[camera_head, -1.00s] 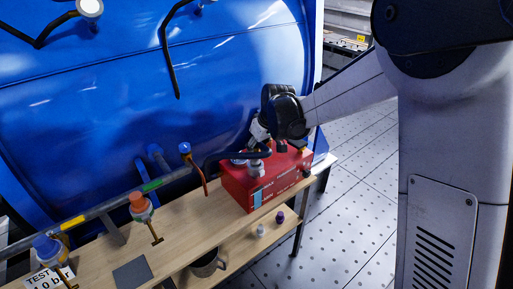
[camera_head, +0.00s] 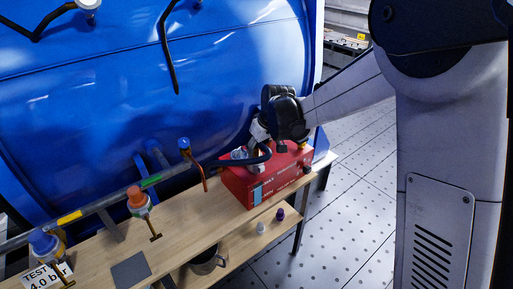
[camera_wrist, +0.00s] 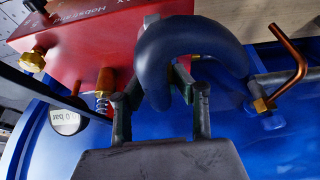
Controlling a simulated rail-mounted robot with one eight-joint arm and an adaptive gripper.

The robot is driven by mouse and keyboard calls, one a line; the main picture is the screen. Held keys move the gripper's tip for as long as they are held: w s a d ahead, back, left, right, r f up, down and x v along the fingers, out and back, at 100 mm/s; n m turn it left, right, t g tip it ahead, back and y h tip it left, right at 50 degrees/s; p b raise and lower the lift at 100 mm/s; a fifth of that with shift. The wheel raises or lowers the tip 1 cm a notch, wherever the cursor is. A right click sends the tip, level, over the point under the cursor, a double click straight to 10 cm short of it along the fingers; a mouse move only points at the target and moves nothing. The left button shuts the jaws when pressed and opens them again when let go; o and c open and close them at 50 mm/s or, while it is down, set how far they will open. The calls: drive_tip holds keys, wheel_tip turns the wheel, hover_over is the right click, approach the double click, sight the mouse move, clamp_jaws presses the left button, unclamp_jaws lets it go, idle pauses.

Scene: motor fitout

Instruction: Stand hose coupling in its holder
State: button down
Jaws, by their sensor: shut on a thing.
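A dark blue hose (camera_head: 238,161) runs to the top of the red box (camera_head: 264,181), and its bent end (camera_wrist: 190,42) fills the middle of the wrist view. My gripper (camera_head: 266,138) is above the box at its tank side. In the wrist view my gripper (camera_wrist: 165,90) has its two fingers closed around the bent hose piece. I cannot make out the coupling's end, which the hose bend hides. A grey fitting (camera_head: 257,168) shows at the front of the box top; I cannot tell whether it is the coupling or its holder.
A blue tank (camera_head: 110,95) stands behind the wooden bench (camera_head: 185,220). A copper pipe (camera_wrist: 290,68) rises near the hose. A brass spring fitting (camera_wrist: 103,92) and brass knob (camera_wrist: 33,61) are on the box. A mug (camera_head: 206,262) and small caps sit on the lower shelf.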

drive_tip(key=shift+f+b, duration=0.55)
drive_tip(key=shift+f, duration=0.2)
drive_tip(key=c, duration=1.3)
unclamp_jaws()
drive_tip(key=shift+r, duration=0.1)
drive_tip(key=v, duration=1.2)
drive_tip(key=shift+s, duration=0.1)
